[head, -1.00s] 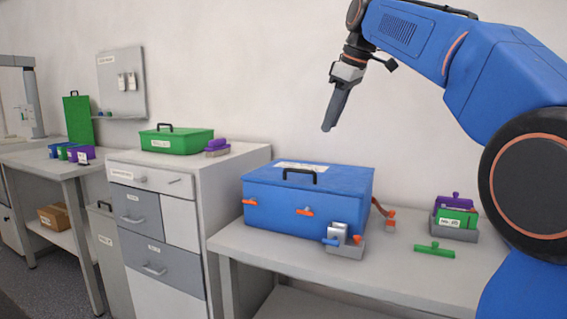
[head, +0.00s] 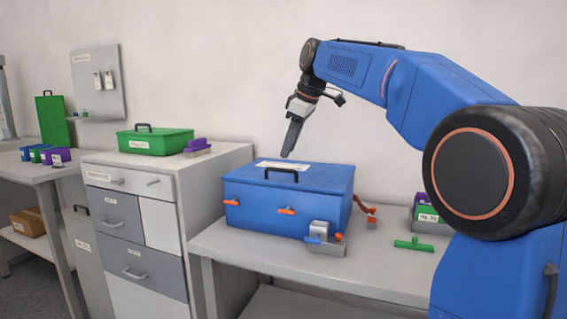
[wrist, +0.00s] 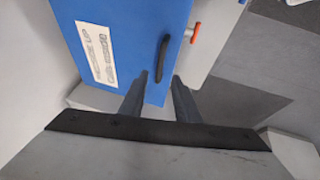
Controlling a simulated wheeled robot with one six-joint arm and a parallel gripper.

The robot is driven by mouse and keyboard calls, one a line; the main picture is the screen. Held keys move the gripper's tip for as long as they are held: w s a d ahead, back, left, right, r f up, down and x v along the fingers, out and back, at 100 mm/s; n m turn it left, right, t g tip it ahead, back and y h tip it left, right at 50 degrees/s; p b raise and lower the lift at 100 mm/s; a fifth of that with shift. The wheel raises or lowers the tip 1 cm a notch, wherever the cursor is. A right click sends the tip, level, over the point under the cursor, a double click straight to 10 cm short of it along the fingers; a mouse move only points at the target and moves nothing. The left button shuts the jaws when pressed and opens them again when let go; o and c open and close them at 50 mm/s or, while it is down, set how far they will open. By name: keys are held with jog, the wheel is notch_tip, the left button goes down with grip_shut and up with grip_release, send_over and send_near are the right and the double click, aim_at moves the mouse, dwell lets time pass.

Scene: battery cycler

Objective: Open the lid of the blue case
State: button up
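The blue case (head: 262,205) stands on the grey bench with its lid (head: 325,178) shut. A black handle (head: 281,173) and a white label (head: 284,166) are on the lid. Two orange latches (head: 286,210) show on the front. My gripper (head: 287,156) points down just above the back of the lid and looks apart from it. In the wrist view, my gripper's two fingers (wrist: 160,82) are spread with nothing between them. The handle (wrist: 162,58) lies just beyond their tips, and an orange latch (wrist: 194,33) shows to the right.
A small grey holder (head: 328,246) with a metal block stands close to the case's front right. A green tool (head: 413,245) lies on the bench to the right. A drawer cabinet (head: 150,215) on the left carries a green case (head: 155,142). My arm partly hides a grey bin.

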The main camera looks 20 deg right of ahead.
aim_at(284, 170)
jog(key=shift+x, duration=3.05)
grip_shut()
